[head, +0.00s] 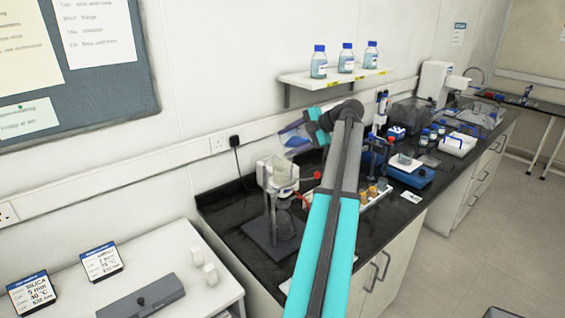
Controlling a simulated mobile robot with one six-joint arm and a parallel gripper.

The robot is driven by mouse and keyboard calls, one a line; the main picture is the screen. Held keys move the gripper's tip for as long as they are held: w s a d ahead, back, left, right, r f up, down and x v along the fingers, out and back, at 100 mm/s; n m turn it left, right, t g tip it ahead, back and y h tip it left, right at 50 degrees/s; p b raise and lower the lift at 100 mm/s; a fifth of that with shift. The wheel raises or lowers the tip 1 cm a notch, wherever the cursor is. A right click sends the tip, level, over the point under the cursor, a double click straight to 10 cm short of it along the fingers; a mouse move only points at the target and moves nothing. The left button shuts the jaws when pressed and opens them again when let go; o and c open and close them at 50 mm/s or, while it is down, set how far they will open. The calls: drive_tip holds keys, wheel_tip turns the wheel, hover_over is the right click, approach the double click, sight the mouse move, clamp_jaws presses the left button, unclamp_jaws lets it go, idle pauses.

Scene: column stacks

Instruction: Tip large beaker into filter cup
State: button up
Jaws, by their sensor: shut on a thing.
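The large beaker (295,136) holds blue liquid and is tilted on its side in mid-air, its left end above the filter cup. My gripper (311,129) is shut on the beaker at its right end; the fingers are small and partly hidden by my arm. The filter cup (279,172) is a clear, wide cup standing upright on a stand with a dark base (262,240). A clear flask (286,222) sits below it. The beaker is apart from the cup. I cannot tell whether any liquid is flowing between them.
A wall shelf (335,79) with 3 blue-capped bottles is above and right of the beaker. The black bench (225,205) is crowded to the right with bottles, a blue device (410,174) and a white tray (457,144). A white side table (150,265) stands at lower left.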

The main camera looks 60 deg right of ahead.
drive_tip(key=shift+f+h+b, duration=0.3)
drive_tip(key=shift+b, duration=0.55)
drive_tip(key=n+b, duration=0.1)
drive_tip(key=b, duration=0.1)
drive_tip(key=shift+a+r+h+b, duration=0.3)
drive_tip(key=shift+a+h+b, duration=0.05)
drive_tip(key=shift+h, duration=0.05)
drive_tip(key=shift+r, duration=0.25)
drive_tip(key=shift+b, duration=0.35)
drive_tip(key=shift+r+n+h+p, duration=0.45)
drive_tip(key=shift+r+n+h, duration=0.15)
drive_tip(key=shift+h, duration=0.3)
drive_tip(key=shift+a+r+n+h+p, duration=0.15)
drive_tip(key=shift+r+n+h+p, duration=0.2)
drive_tip(key=shift+n+h, duration=0.05)
idle(0.3)
